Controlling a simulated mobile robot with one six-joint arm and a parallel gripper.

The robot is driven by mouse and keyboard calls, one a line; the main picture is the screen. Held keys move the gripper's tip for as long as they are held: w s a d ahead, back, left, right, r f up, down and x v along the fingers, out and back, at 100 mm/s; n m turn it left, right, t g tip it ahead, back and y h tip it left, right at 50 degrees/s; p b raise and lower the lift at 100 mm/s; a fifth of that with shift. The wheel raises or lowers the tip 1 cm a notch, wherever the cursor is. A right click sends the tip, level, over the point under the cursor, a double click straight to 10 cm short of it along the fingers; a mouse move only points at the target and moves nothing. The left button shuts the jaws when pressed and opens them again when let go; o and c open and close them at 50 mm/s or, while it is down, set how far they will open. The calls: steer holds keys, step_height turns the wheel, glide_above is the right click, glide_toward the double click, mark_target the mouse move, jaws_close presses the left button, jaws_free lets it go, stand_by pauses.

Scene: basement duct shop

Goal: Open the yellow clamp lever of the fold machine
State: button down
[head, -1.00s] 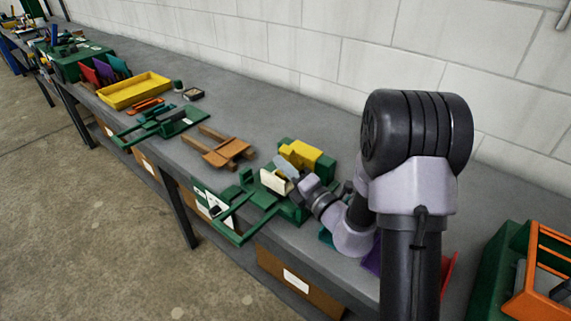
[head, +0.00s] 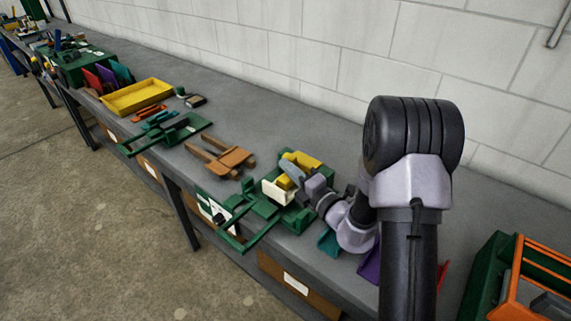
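The fold machine is a green device on the bench, with a cream plate (head: 273,194) at its front and green arms (head: 248,238) reaching over the bench's front edge. A yellow part (head: 307,160) lies across its back. A smaller yellow piece (head: 285,183) shows beside the cream plate, just below the grey finger. I cannot tell which yellow part is the clamp lever. My gripper (head: 294,172) is at the machine, between the yellow back part and the cream plate. Its fingers overlap the yellow parts, so contact and finger opening are unclear.
A brown wooden fixture (head: 228,158), another green device (head: 178,132) and a yellow tray (head: 138,97) stand farther left along the bench. Teal (head: 328,241) and purple (head: 370,264) pieces lie under my arm. An orange-and-green crate (head: 535,285) is at right. The bench behind the machine is clear.

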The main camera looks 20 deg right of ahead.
steer(key=w+d+r+m+g+p, duration=0.2)
steer(key=w+d+r+m+p, duration=0.3)
steer(key=p, duration=1.3)
steer(key=shift+w+d+m+g+p, duration=0.3)
steer(key=shift+w+d+m, duration=1.6)
steer(key=shift+d, duration=1.25)
steer(key=shift+s+d+m, duration=0.1)
steer(key=shift+s+m, duration=0.2)
steer(key=shift+s, duration=0.05)
